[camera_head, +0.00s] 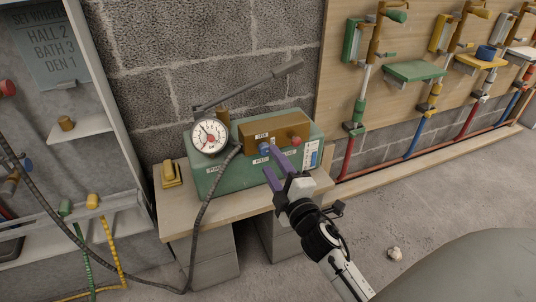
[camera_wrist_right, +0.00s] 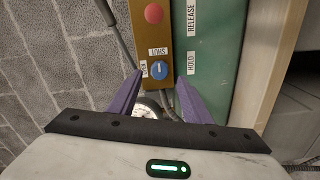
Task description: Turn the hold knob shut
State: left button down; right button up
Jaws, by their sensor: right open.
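The blue hold knob (camera_head: 264,149) sits on the brown block (camera_head: 262,131) of a green pump box (camera_head: 228,177). In the right wrist view the blue knob (camera_wrist_right: 158,70) shows a short white mark, nearly upright in the picture. A SHUT label (camera_wrist_right: 158,51) is above it and a small label is at its left. My right gripper (camera_head: 269,160) is open and empty, close to the block. In the wrist view its purple fingertips (camera_wrist_right: 160,78) appear on either side of the knob, with gaps; I cannot tell how far off the knob is. My left gripper is out of view.
A red knob (camera_head: 295,141) is on the same block, beside the RELEASE label (camera_wrist_right: 191,17). A gauge (camera_head: 209,135), a pump lever (camera_head: 250,85) and a dark hose (camera_head: 207,196) are near. A yellow object (camera_head: 171,175) stands on the bench's left end.

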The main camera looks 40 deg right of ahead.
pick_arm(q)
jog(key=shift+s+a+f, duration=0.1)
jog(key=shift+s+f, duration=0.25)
pick_arm(e)
jog(key=v, duration=0.5)
jog(key=shift+s+a, duration=0.1)
jog(key=shift+s, duration=0.15)
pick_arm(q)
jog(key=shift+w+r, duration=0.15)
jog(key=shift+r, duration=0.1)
pick_arm(e)
jog(key=s+a+f+m+g+y, duration=0.45)
jog(key=s+a+f, duration=0.3)
jog(key=a, duration=0.25)
jog(key=s+a+f+m+g+y, duration=0.45)
jog(key=s+a+f+m, duration=0.2)
jog(key=s+a, duration=0.35)
pick_arm(q)
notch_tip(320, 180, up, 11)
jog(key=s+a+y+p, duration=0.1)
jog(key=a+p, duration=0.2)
jog(key=p, duration=1.6)
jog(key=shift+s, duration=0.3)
pick_arm(e)
notch_tip(320, 180, up, 11)
jog(key=d+h, duration=0.2)
jog(key=shift+d+n, duration=0.3)
